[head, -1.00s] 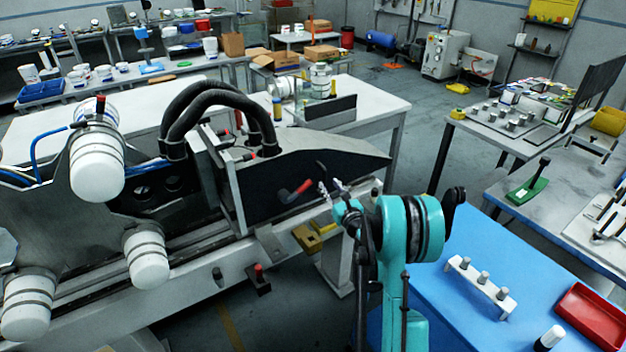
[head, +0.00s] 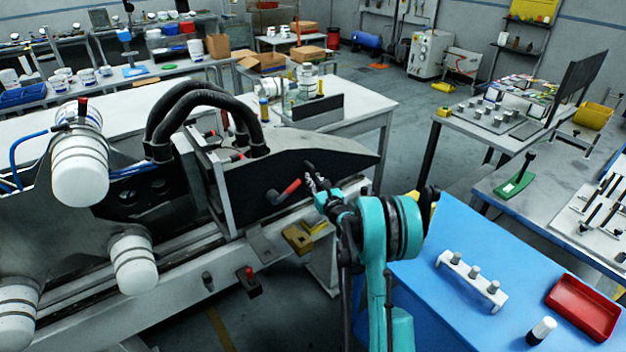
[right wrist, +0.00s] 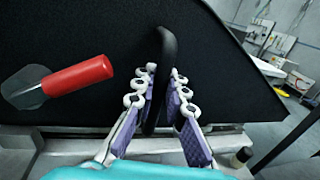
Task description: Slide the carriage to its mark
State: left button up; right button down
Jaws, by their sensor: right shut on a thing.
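The carriage (head: 250,180) is a large black-sided housing on the long pale machine bed, with a sloping right end. A red-gripped lever (head: 284,192) sticks out of its side, left of my right gripper (head: 313,184). It also shows in the right wrist view (right wrist: 68,80). An upright black bar handle (right wrist: 166,75) stands on the same side. My right gripper (right wrist: 163,90) is shut on this handle, with fingers on both sides of it. A yellow block (head: 298,237) sits on the bed's front rail below the carriage. I cannot make out a mark for certain. My left gripper is out of view.
Thick black hoses (head: 195,100) loop over the carriage's left end. A red-topped knob (head: 249,275) is on the bed's front. A blue bench (head: 480,230) with a white peg rack (head: 470,276) and red tray (head: 583,308) lies right of my arm. Grey floor shows between.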

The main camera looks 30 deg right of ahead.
aim_at(339, 159)
jog(key=d, duration=0.4)
jog(key=w+d, duration=0.1)
jog(key=d, duration=0.9)
jog(key=shift+w+d+b, duration=0.1)
jog(key=shift+w+b, duration=0.05)
jog(key=shift+b, duration=0.25)
jog(key=shift+d+f, duration=0.2)
jog(key=shift+d, duration=0.1)
jog(key=shift+a+r, duration=0.15)
jog(key=shift+a, duration=0.1)
jog(key=c, duration=1.6)
grip_release()
jog(key=shift+s, duration=0.2)
jog(key=shift+o, duration=0.3)
jog(key=shift+a, duration=0.15)
jog(key=shift+w+r, duration=0.1)
jog(key=shift+r, duration=0.05)
